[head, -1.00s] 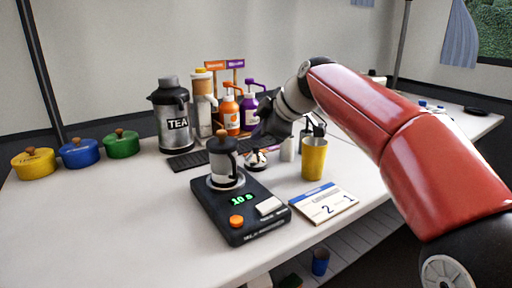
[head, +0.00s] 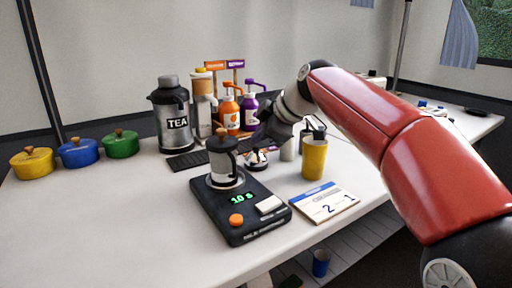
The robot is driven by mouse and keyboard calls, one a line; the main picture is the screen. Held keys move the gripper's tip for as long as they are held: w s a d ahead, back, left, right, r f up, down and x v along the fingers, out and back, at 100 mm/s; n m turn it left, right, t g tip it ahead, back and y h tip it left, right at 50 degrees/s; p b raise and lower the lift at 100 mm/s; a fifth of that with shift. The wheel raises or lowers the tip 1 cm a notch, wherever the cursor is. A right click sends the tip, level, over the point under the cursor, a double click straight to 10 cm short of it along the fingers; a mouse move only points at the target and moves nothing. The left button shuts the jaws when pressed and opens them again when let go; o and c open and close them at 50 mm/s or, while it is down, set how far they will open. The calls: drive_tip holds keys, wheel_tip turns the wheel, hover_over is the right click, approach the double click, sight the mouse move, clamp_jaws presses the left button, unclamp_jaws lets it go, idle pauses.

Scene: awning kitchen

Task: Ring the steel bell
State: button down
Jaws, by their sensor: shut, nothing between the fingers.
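The steel bell (head: 256,159) is a small shiny dome on a dark base. It stands on the white table behind the scale and just right of the black-and-steel press pot. My gripper (head: 262,139) is dark and points down above the bell. Its fingertips are small and dark in this view, close over the top of the bell. I cannot tell whether they touch it. The gripper is shut with nothing in it.
The press pot (head: 223,160) stands on the black scale (head: 240,222) in front. A yellow cup (head: 314,160) and a flip card (head: 324,202) are to the right. Orange (head: 229,112) and purple (head: 250,105) pump bottles and a TEA dispenser (head: 173,115) stand behind. The front left table is clear.

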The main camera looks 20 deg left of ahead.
sight(261, 154)
drive_tip(key=shift+f+b, duration=0.35)
drive_tip(key=shift+f, duration=0.05)
idle(0.5)
drive_tip(key=shift+r+p, duration=0.7)
drive_tip(key=shift+r, duration=0.15)
wheel_tip(261, 154, up, 5)
drive_tip(key=p, duration=0.4)
drive_tip(key=shift+d, duration=0.1)
idle(0.4)
